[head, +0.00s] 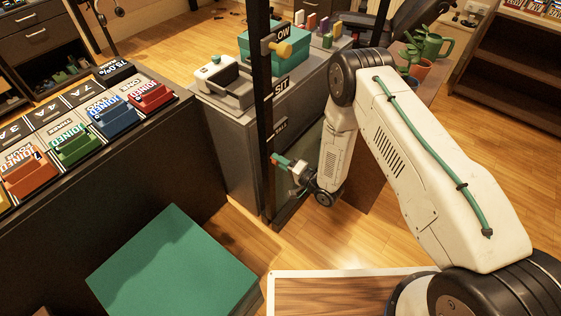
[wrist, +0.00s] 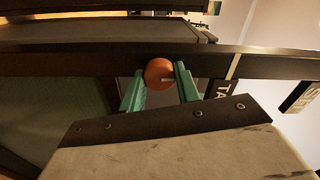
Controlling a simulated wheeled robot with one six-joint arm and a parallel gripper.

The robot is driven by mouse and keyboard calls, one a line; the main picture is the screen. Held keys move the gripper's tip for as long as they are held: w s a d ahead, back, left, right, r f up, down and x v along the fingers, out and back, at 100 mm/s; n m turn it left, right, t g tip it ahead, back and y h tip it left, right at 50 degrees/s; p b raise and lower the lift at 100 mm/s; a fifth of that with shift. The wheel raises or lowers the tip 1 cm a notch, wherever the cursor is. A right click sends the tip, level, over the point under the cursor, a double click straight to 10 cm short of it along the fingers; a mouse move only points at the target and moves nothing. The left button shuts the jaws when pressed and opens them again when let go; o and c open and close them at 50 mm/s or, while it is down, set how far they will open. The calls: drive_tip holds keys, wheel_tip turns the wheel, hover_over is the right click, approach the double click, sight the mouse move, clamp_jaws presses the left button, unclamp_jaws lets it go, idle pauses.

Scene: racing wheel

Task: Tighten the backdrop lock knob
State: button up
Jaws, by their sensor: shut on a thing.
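An orange-red round knob (wrist: 158,73) sits on a dark post (wrist: 70,64) in the wrist view, with a pale line on its right side. I take it to be the backdrop lock knob. My gripper (wrist: 160,80) has its two green fingers on either side of the knob and is shut on it. In the head view, my gripper (head: 283,162) is low against the upright black post (head: 262,100). There the knob (head: 274,160) is small and partly hidden by the fingers.
A grey cabinet (head: 222,135) with a teal box (head: 262,48) stands behind the post. A dark counter (head: 110,175) with coloured bins is at left. A green block (head: 172,262) and a wood-topped panel (head: 330,295) are in front. Wooden floor shows between them.

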drive_tip(key=shift+w+r, duration=0.1)
drive_tip(key=shift+w, duration=0.05)
drive_tip(key=o, duration=1)
drive_tip(key=shift+d, duration=0.1)
drive_tip(key=v, duration=0.7)
drive_tip(key=shift+s+d, duration=0.3)
